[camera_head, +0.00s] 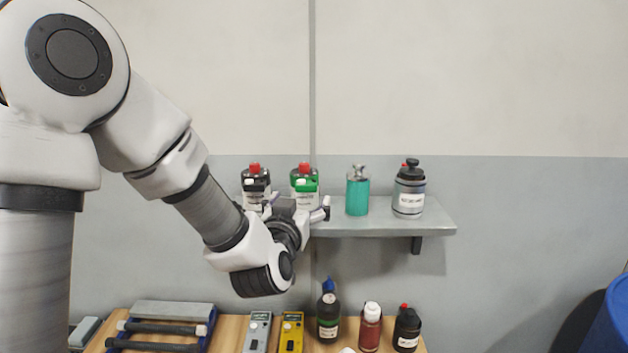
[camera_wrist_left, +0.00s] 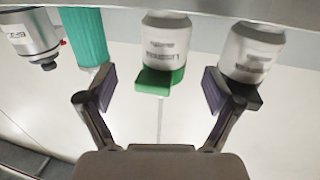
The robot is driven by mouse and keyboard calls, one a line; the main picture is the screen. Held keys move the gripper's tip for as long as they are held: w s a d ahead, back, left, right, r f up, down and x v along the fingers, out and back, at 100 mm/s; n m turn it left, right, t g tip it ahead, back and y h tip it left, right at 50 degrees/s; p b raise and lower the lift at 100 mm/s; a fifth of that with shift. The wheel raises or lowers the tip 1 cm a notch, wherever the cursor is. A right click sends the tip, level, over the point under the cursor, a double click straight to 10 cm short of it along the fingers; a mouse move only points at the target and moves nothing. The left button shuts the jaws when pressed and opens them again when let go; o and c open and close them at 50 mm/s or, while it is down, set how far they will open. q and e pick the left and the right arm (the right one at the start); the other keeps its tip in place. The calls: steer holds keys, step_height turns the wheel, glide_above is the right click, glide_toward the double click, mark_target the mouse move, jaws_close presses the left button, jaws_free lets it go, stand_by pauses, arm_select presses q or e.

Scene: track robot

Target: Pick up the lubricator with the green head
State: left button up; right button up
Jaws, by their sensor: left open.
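The lubricator with the green head (camera_head: 306,187) is a white labelled bottle on the wall shelf, left of centre. In the left wrist view, which is upside down, the lubricator (camera_wrist_left: 166,48) shows its green head between my fingers' lines. My left gripper (camera_head: 297,206) is open and empty in front of the shelf, and its fingers hide part of the bottle's lower body. In the left wrist view the left gripper (camera_wrist_left: 160,87) has its fingertips spread either side of the green head, with no clear contact.
A similar black-headed bottle (camera_head: 255,188) stands left of it on the shelf (camera_head: 385,228). A teal can (camera_head: 357,193) and a grey black-topped bottle (camera_head: 409,190) stand to its right. Red-capped bottles (camera_head: 304,167) stand behind. A wooden table (camera_head: 230,330) below holds bottles and meters.

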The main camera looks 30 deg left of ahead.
mark_target(298, 189)
arm_select(q)
steer(key=shift+w+a+r, duration=0.15)
steer(key=shift+w+a, duration=0.2)
steer(key=shift+w, duration=0.3)
steer(key=r+p, duration=0.1)
steer(key=w+r+p, duration=0.1)
steer(key=p, duration=0.1)
steer(key=shift+a, duration=0.35)
steer(key=w, duration=0.1)
steer(key=w+a+f, duration=0.1)
steer(key=w, duration=0.2)
steer(key=shift+a+f+p, duration=0.3)
steer(key=shift+a+p, duration=0.05)
steer(key=shift+p, duration=0.05)
steer(key=shift+s+d+r, duration=0.15)
steer(key=shift+s, duration=0.1)
steer(key=shift+c, duration=0.9)
steer(key=shift+s+d+r, duration=0.1)
steer(key=shift+s+r, duration=0.05)
steer(key=shift+s, duration=0.05)
steer(key=c, duration=0.6)
steer(key=shift+s, duration=0.1)
steer(key=c, duration=0.5)
steer(key=shift+c, duration=0.3)
arm_select(e)
steer(key=r, duration=0.4)
steer(key=shift+s+d+r, duration=0.15)
steer(key=shift+s, duration=0.25)
